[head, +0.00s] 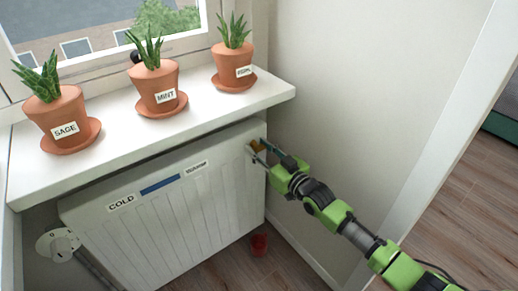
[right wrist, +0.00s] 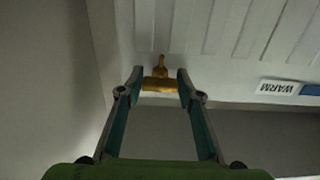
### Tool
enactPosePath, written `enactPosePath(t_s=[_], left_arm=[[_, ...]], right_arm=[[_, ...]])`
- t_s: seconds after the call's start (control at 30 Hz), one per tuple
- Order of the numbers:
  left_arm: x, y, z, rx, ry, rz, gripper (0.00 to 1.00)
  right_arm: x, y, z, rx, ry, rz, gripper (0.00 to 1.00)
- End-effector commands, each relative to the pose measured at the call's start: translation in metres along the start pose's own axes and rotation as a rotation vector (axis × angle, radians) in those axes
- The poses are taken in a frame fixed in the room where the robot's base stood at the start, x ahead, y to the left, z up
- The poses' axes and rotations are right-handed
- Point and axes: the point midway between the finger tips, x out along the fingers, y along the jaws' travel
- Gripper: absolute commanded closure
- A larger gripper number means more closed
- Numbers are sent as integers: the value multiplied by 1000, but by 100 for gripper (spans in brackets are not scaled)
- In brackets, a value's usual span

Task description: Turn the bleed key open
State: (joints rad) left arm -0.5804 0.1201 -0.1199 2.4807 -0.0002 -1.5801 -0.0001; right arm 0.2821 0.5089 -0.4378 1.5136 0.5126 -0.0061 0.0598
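The bleed key (head: 257,147) is a small brass piece at the upper right end of the white radiator (head: 215,190). In the right wrist view the key (right wrist: 160,84) shows a short crossbar with a stem running to the radiator. My right gripper (head: 255,152) reaches in from the right. In the right wrist view its fingertips (right wrist: 160,78) lie at both ends of the crossbar and appear to touch it. The radiator carries a COLD label (head: 121,204), a blue strip and a WARM label (head: 196,167). My left gripper is not in view.
A white sill (head: 110,148) overhangs the radiator and bears the SAGE (head: 60,112), MINT (head: 155,85) and third (head: 232,62) plant pots. A white valve (head: 57,245) is at the left. The wall at right is bare.

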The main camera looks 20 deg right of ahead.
Motion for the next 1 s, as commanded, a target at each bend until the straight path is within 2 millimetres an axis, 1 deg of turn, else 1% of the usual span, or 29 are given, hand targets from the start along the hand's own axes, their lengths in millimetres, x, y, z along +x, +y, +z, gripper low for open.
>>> enactPosePath(t_s=[0.03,0.07,0.3,0.47,0.67,0.87,0.93,1.0], left_arm=[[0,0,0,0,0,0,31],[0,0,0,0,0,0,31],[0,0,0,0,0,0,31],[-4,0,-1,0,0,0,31],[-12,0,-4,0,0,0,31],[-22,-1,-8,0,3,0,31],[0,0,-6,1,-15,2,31],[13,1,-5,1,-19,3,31]], right_arm=[[0,0,0,0,0,0,84],[0,0,0,0,0,0,92],[0,0,0,-6,0,0,92],[0,0,-1,-42,0,0,92],[0,0,-2,-154,0,0,92],[0,-1,-2,-326,0,0,92],[0,-1,-2,-393,-1,0,92],[0,-1,-2,-460,0,0,92]])
